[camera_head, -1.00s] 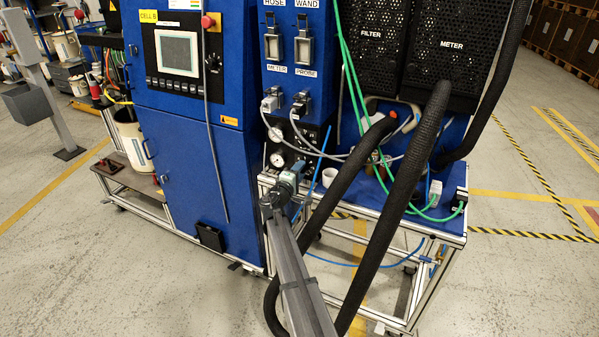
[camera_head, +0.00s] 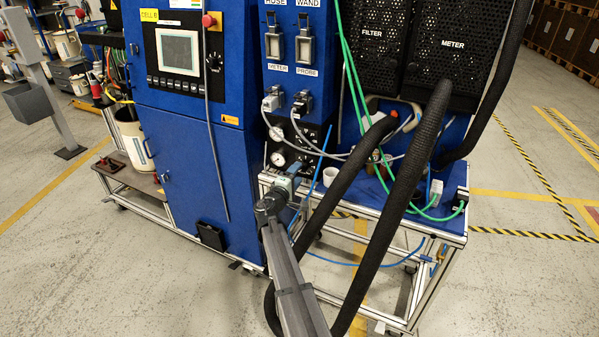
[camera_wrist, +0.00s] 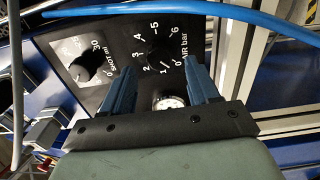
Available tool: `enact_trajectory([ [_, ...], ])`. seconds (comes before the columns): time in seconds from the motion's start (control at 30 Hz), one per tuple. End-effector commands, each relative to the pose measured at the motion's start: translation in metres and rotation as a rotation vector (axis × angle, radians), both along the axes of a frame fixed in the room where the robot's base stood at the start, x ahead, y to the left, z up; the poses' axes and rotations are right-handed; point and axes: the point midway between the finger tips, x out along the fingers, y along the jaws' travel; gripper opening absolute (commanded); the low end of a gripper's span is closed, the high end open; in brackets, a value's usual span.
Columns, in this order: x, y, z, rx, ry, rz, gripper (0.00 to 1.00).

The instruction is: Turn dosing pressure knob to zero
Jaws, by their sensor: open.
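The black knob (camera_wrist: 162,51) with a 0 to 6 scale marked AIR bar is in the wrist view, on a black panel. It lies between and just beyond the tips of my gripper's (camera_wrist: 160,62) two blue fingers. The fingers stand apart, with nothing visibly clamped between them. The knob's pointer is too dark to read surely. In the head view my gripper (camera_head: 295,168) is in front of the lower part of the black panel (camera_head: 312,137), and hides part of it.
A second knob (camera_wrist: 88,66), marked SHOT ml, sits left of the AIR knob. A small round gauge (camera_wrist: 168,102) shows between the fingers. A blue hose (camera_wrist: 170,9) crosses above. Thick black hoses (camera_head: 400,185) hang right of my arm. A white cup (camera_head: 329,177) stands on the bench.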

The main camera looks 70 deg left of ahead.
Motion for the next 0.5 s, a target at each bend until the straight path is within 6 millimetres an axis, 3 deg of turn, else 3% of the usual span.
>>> enact_trajectory([
  [0.2,-0.032,-0.035,0.000,0.000,0.000,0.001,0.60],
  [0.5,-0.064,-0.066,0.000,-0.001,-0.001,-0.001,0.60],
])
